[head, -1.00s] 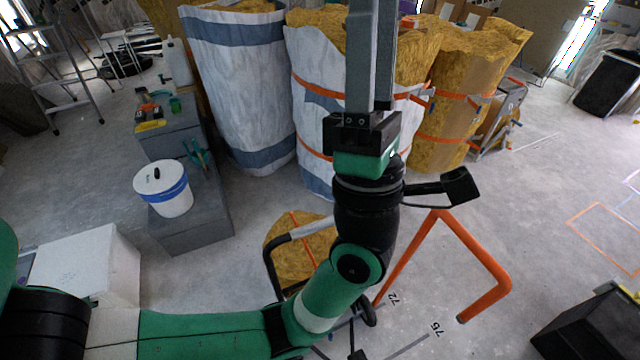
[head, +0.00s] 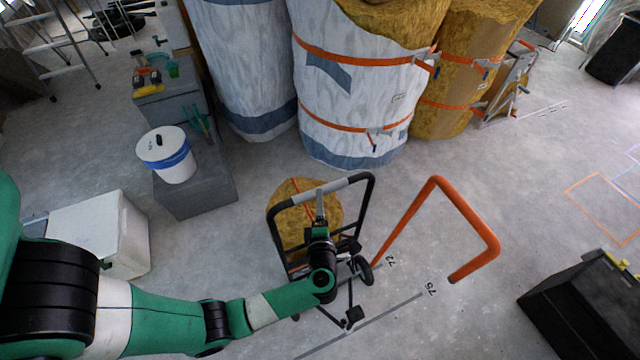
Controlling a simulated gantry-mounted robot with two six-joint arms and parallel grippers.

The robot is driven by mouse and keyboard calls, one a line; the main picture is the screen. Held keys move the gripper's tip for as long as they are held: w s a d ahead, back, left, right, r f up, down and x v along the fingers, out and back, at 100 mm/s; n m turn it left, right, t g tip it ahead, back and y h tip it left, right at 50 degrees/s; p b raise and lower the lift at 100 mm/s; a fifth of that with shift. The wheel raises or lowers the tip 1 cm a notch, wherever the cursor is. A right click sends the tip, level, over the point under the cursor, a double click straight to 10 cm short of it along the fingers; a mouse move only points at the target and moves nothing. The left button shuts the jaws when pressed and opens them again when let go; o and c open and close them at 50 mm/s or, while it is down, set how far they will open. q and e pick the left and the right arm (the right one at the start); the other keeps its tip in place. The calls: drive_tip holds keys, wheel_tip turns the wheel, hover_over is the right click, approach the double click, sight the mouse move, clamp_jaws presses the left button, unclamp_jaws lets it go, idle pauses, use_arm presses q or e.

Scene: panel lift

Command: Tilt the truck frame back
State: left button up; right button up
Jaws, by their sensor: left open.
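The truck frame is a black tubular hand truck with a light grey grip on its top bar (head: 343,184), standing in the lower middle of the head view. A yellow insulation roll (head: 290,212) with an orange strap stands at it, partly hidden by the frame and my arm. My left gripper (head: 320,203) is open, with its fingers at the middle of the grey grip. I cannot tell whether the fingers touch the bar. A small wheel (head: 365,271) shows at the truck's right side. My right gripper is out of view.
An orange bent tube (head: 466,222) stands right of the truck. Tall wrapped insulation rolls (head: 350,100) stand behind. A white bucket (head: 175,165) sits on a grey block at left, near a white box (head: 122,240). A black bin (head: 580,300) is at lower right. Floor between is clear.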

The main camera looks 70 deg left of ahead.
use_arm(q)
drive_tip(key=b+x, duration=0.2)
drive_tip(key=x, duration=0.6)
drive_tip(key=shift+w+a, duration=0.15)
drive_tip(key=shift+a, duration=0.15)
drive_tip(key=shift+c, duration=0.3)
clamp_jaws()
idle(0.6)
